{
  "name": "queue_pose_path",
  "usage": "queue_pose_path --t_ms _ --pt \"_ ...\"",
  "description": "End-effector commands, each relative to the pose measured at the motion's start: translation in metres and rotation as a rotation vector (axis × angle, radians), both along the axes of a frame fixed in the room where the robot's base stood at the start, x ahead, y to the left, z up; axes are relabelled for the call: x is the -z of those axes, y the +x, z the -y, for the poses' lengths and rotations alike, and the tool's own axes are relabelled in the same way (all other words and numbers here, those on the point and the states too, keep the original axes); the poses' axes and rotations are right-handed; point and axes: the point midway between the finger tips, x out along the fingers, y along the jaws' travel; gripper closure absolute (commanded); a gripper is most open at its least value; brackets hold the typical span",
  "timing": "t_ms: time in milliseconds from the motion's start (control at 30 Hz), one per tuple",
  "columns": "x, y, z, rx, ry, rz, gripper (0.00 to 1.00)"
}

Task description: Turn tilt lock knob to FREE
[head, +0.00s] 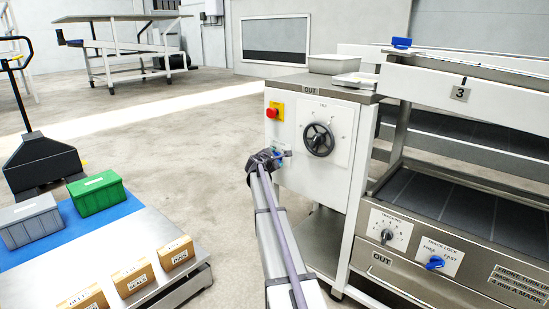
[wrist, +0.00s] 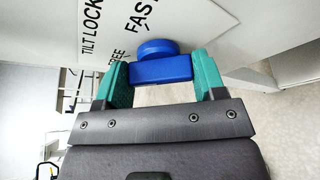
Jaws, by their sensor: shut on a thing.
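The blue tilt lock knob (wrist: 161,66) is on a white plate (wrist: 110,27) lettered TILT LOCK, FREE and FAST in the wrist view. My gripper (wrist: 162,72) is shut on the knob, with one teal finger at each end of its bar. The bar lies nearly level in that view. Which word the knob points to I cannot tell. In the head view my gripper (head: 273,158) is at the left side of the white cabinet (head: 313,171), below the red button. It hides most of the knob there.
The cabinet front carries a red button on yellow (head: 273,111) and a black handwheel (head: 318,139). A track lock plate with another blue knob (head: 435,262) is at the lower right. A low platform (head: 170,250) with bins and boxes stands at left. The floor between is clear.

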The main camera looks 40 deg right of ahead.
Motion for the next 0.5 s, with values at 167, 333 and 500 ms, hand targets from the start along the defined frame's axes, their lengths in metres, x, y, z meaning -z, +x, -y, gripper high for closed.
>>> queue_pose_path --t_ms 167,333,500 --pt "-0.0004 -0.0005 -0.0011 0.001 -0.009 -0.054 0.60" --pt "0.0000 -0.0005 -0.0012 0.000 -0.013 -0.076 0.60" --pt "0.0002 -0.0006 -0.0013 0.001 -0.014 -0.081 0.60"
